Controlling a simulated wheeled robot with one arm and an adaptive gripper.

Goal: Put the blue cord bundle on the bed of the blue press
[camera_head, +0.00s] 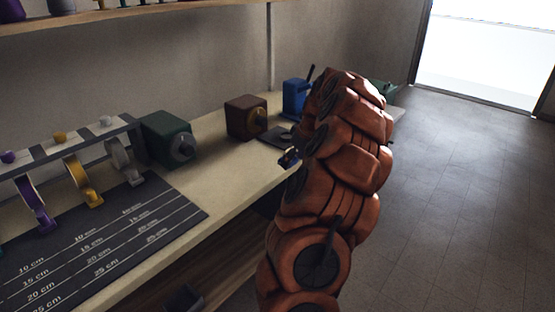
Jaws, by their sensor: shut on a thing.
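The blue press (295,97) stands on the bench against the wall, with a dark lever at its top. My gripper (289,158) is small and mostly hidden beside my arm, near the bench's front edge, just in front of the bed. It is shut on a small dark blue thing, the blue cord bundle, of which little shows. I cannot tell its height above the bench.
A brown box-shaped device (246,117) and a green one (168,138) stand left of the press. A rack (75,150) with hanging ribbons stands over a dark measuring mat (110,235). Another green thing (384,88) is partly hidden behind my arm. Open floor (450,190) lies right.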

